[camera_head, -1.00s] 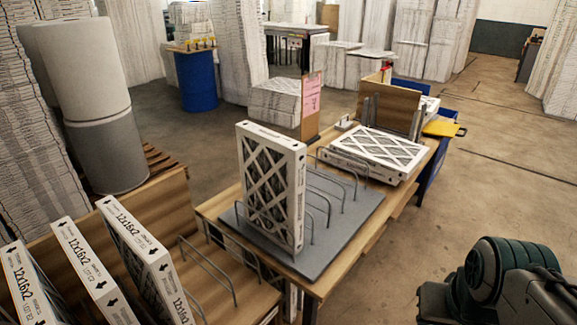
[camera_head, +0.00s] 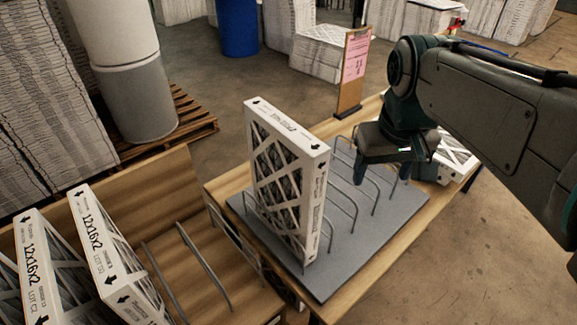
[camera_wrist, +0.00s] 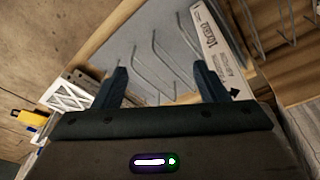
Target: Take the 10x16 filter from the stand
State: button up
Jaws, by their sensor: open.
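A white-framed filter with a dark pleated face (camera_head: 283,185) stands upright in the wire stand (camera_head: 378,235) on the table. The size print on its edge is too small to read in the head view. My gripper (camera_head: 381,180) is open and empty above the right part of the stand, to the right of the filter and apart from it. In the wrist view my gripper (camera_wrist: 162,88) has its two fingers spread, with wire dividers beyond them. The filter's printed edge (camera_wrist: 222,50) shows there beyond the right finger.
Filters marked 12x16x2 (camera_head: 108,255) stand in a wooden rack at the lower left. A clipboard with a pink sheet (camera_head: 354,72) stands at the table's back edge. Another white filter (camera_head: 455,158) lies flat behind my arm.

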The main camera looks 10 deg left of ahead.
jog(key=w+a+r+n+g, duration=0.1)
jog(key=w+a+r+n, duration=0.2)
jog(key=w+a+r, duration=0.6)
notch_tip(320, 180, up, 2)
jog(key=n+g, duration=0.2)
jog(key=n, duration=0.1)
send_over(282, 122)
jog(key=f, duration=0.2)
jog(key=f+b, duration=0.1)
jog(key=f, duration=0.2)
jog(key=f+b, duration=0.1)
jog(key=f, duration=0.2)
jog(key=shift+s+d, duration=0.2)
jog(key=shift+d, duration=0.2)
jog(key=shift+w+a+f+p, duration=0.1)
jog(key=shift+a+f+p, duration=0.1)
jog(key=shift+f, duration=1.2)
jog(key=shift+a+f+p, duration=0.1)
jog(key=shift+a+f, duration=0.05)
jog(key=shift+f, duration=1.2)
jog(key=c, duration=1.4)
jog(key=shift+c, duration=0.2)
jog(key=shift+r, duration=0.15)
